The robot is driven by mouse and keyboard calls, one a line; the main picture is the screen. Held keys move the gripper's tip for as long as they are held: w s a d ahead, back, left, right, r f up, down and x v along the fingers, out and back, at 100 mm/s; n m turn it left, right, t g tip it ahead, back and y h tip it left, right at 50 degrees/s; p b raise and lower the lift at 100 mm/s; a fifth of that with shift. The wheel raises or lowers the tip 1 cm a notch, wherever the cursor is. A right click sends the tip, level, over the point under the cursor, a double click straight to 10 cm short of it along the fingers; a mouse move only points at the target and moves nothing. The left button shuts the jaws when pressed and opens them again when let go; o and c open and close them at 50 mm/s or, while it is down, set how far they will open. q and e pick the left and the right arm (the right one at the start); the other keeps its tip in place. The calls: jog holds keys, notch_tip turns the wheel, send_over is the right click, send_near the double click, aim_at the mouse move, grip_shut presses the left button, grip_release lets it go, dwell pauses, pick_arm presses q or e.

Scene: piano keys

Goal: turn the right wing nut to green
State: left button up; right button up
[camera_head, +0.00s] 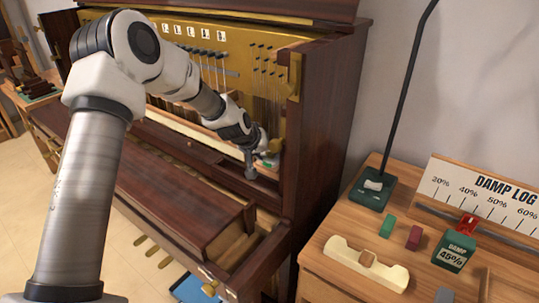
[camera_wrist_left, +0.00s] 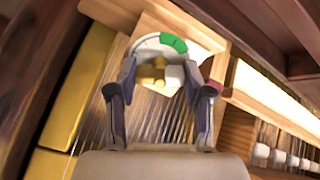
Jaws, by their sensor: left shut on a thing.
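The right wing nut (camera_wrist_left: 151,76) is brass and sits between my left fingers in the left wrist view. A pale block (camera_wrist_left: 173,76) shows at its right side. Behind it is a round whitish dial (camera_wrist_left: 145,46) with a green segment (camera_wrist_left: 174,43) at its upper right. My left gripper (camera_wrist_left: 158,88) is shut on the wing nut, one finger on each side. In the head view my left gripper (camera_head: 259,158) reaches into the right end of the open piano, beside a small green patch (camera_head: 270,162). The fingers partly hide the nut and the dial's lower part. My right gripper is not in view.
The piano's dark right side wall (camera_head: 325,130) stands close to my left gripper. Strings (camera_wrist_left: 150,120) run below the nut in the left wrist view. A wooden side table (camera_head: 325,235) at the right holds a damp log (camera_head: 490,195) and small blocks.

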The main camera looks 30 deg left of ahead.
pick_arm(q)
jog(key=n, duration=0.6)
jog(key=o, duration=1)
jog(key=shift+o, duration=0.2)
